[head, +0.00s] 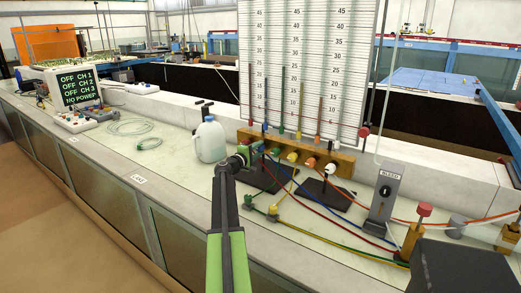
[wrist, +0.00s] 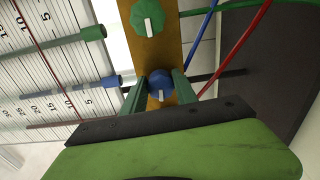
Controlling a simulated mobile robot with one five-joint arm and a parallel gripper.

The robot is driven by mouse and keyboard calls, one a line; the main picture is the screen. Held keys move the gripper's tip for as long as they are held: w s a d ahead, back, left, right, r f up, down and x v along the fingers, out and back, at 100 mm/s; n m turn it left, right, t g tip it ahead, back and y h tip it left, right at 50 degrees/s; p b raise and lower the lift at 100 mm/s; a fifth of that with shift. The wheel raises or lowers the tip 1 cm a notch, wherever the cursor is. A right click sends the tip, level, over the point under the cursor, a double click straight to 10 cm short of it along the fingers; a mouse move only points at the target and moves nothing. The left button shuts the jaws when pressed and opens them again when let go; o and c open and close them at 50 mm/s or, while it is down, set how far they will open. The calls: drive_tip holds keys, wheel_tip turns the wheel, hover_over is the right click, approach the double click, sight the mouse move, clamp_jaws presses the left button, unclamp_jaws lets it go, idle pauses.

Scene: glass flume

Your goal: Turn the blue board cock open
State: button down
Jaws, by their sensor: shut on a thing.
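The blue board cock (wrist: 160,84) is a round blue knob with a white mark on the wooden board (wrist: 158,55). In the wrist view its white mark runs roughly along the length of the board. My gripper (wrist: 160,92) has one green finger on each side of the knob and is shut on it. In the head view my gripper (head: 244,153) is at the left end of the board (head: 343,163), and the blue cock is largely hidden there.
A green cock (wrist: 147,17) is beside the blue one. Yellow (head: 292,157) and orange (head: 310,162) cocks follow along the board. Coloured tubes (head: 300,195) hang in front. A white jug (head: 209,140) stands left of my gripper. A grey bleed post (head: 384,196) stands at right.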

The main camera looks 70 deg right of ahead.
drive_tip(key=shift+a+n, duration=0.1)
drive_tip(key=shift+n, duration=0.5)
drive_tip(key=c, duration=1)
unclamp_jaws()
drive_tip(key=shift+o, duration=0.2)
drive_tip(key=v, duration=1.7)
drive_tip(key=shift+a, duration=0.2)
drive_tip(key=shift+w, duration=0.1)
